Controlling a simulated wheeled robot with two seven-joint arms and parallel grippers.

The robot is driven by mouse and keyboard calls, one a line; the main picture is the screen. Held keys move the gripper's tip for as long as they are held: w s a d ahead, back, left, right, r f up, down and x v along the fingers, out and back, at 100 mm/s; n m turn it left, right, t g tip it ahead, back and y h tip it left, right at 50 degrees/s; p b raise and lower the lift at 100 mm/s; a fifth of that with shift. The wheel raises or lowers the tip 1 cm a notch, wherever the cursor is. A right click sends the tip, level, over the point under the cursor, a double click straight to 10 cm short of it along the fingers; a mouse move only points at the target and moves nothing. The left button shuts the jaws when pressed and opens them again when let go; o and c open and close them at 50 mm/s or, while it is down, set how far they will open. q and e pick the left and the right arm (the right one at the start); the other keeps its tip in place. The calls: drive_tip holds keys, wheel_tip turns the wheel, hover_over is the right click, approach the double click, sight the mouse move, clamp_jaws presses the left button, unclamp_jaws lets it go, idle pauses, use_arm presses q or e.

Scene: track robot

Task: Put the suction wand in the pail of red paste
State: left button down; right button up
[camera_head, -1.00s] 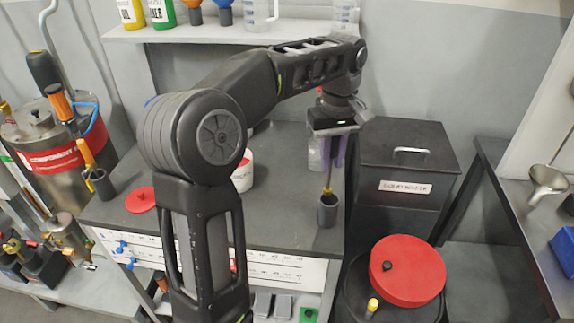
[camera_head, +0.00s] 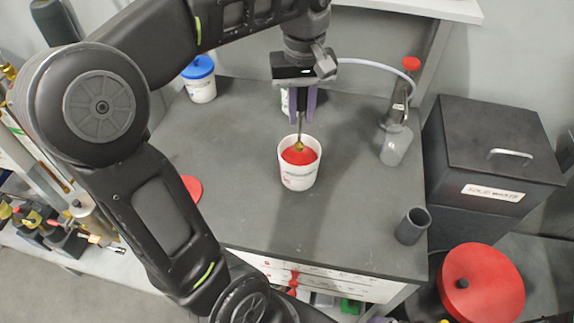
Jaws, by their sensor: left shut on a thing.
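My left gripper (camera_head: 302,110) has purple fingers and is shut on the suction wand (camera_head: 300,130), a thin upright rod with a brass-coloured lower end. It hangs directly over the pail of red paste (camera_head: 298,181), a white open tub near the middle of the table. The wand's brass end is at the pail's mouth, in front of the red paste. I cannot tell whether it touches the paste. The wand's upper part is hidden by the fingers. My right gripper is not in view.
An empty-looking grey cup (camera_head: 411,228) stands at the table's right front. A clear bottle (camera_head: 395,146) with a red-topped pump and hose stands behind it. A blue-lidded tub (camera_head: 200,82) is at back left, a red lid (camera_head: 191,188) at left. A black waste bin (camera_head: 490,155) stands at right.

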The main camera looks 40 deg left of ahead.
sight(300, 146)
use_arm(q)
drive_tip(key=shift+d+r, duration=0.1)
drive_tip(key=shift+d, duration=0.05)
drive_tip(key=shift+f, duration=0.35)
wheel_tip(300, 146, down, 5)
drive_tip(key=shift+b, duration=0.35)
drive_tip(key=shift+f, duration=0.35)
drive_tip(key=shift+f, duration=1.85)
drive_tip(key=c, duration=1.3)
unclamp_jaws()
drive_tip(key=shift+f, duration=0.1)
